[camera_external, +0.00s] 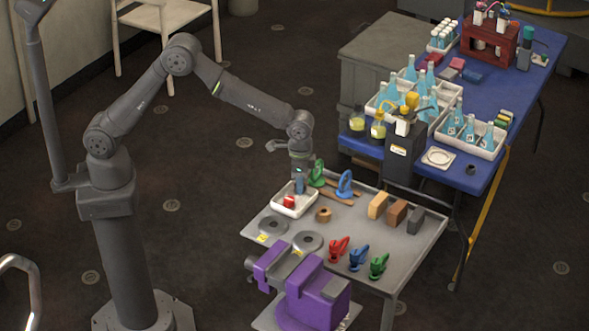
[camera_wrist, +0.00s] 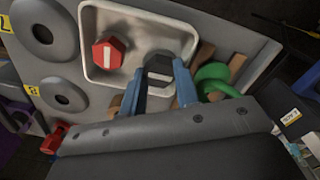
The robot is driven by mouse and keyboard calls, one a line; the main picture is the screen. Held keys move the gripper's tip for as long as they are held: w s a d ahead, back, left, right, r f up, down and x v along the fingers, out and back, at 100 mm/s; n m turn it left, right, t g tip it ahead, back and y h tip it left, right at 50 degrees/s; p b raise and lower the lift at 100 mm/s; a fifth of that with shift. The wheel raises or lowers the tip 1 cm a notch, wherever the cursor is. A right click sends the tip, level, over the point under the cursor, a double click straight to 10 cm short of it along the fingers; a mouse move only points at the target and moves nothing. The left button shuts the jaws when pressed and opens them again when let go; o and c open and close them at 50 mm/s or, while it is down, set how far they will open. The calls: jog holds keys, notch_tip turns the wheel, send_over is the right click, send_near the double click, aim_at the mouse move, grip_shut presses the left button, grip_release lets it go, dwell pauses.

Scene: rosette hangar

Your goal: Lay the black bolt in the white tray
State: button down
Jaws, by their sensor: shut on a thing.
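The white tray (camera_external: 275,204) stands at the table's far-left part. It also shows in the wrist view (camera_wrist: 92,50), where a red hexagonal bolt (camera_wrist: 108,52) lies inside it. My gripper (camera_external: 299,187) is over the tray, pointing down. In the wrist view its blue fingers (camera_wrist: 160,82) are shut on the black bolt (camera_wrist: 158,68), a dark hexagonal head with a light stripe. The bolt appears at the tray's lower rim in that view. I cannot tell whether it touches the tray. In the external view the black bolt is hidden.
Green (camera_external: 317,174) and blue (camera_external: 344,184) clamp-like pieces stand right of the tray. Two grey discs (camera_external: 307,241) and a purple vise (camera_external: 310,290) are nearer. Several blocks (camera_external: 396,214) and small coloured clamps (camera_external: 358,257) sit to the right. A blue table (camera_external: 480,185) with bottles is behind.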

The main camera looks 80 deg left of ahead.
jog(key=shift+f, duration=0.55)
jog(key=c, duration=1.1)
grip_release()
notch_tip(320, 180, up, 13)
notch_tip(320, 180, down, 13)
jog(key=shift+f, duration=0.1)
jog(key=shift+r, duration=0.3)
